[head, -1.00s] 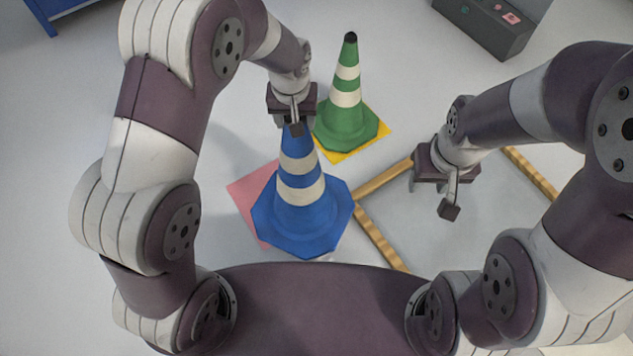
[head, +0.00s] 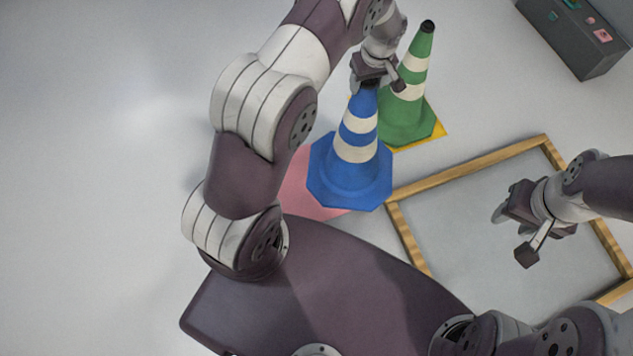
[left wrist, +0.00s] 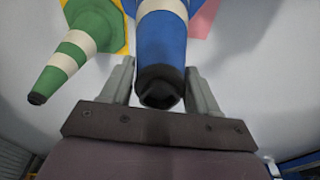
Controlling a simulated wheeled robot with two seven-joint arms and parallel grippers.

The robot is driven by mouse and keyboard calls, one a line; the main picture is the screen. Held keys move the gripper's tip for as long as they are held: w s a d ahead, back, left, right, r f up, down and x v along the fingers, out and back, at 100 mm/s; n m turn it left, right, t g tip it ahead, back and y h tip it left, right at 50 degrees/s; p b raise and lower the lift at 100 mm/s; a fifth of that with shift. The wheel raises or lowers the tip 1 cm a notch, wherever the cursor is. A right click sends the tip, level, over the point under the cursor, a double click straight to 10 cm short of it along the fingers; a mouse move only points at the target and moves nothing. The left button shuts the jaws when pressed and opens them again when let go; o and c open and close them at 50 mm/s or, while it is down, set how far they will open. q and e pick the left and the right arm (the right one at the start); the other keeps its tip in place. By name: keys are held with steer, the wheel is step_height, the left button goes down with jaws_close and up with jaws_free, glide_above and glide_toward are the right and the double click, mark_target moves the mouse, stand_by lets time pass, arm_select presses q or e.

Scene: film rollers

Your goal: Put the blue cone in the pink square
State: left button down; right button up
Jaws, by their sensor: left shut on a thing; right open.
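The blue cone (head: 350,180) with white bands is upright in the head view, and its base overlaps part of the pink square (head: 312,204) on the floor. I cannot tell whether the base touches the floor. My left gripper (head: 372,84) is shut on the cone's dark tip. In the left wrist view the blue cone (left wrist: 162,50) sits between the two fingers, and a bit of the pink square (left wrist: 204,20) shows behind it. My right gripper (head: 512,235) is open and empty above the wood-framed area.
A green cone (head: 408,100) stands on a yellow square (head: 438,130) close behind and right of the blue cone. A wooden frame (head: 470,167) lies on the floor at right. A dark grey box (head: 575,38) stands at the back right. The floor at left is clear.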

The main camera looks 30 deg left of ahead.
arm_select(q)
steer(key=shift+w+a+f+n, duration=0.2)
steer(key=shift+a+f+n, duration=0.25)
steer(key=shift+a, duration=0.2)
steer(key=s+a+f+b, duration=0.3)
steer(key=s+a+f, duration=0.2)
steer(key=a+f, duration=0.5)
steer(key=shift+a+f, duration=0.25)
steer(key=shift+f, duration=0.35)
steer(key=shift+c, duration=1.3)
jaws_free()
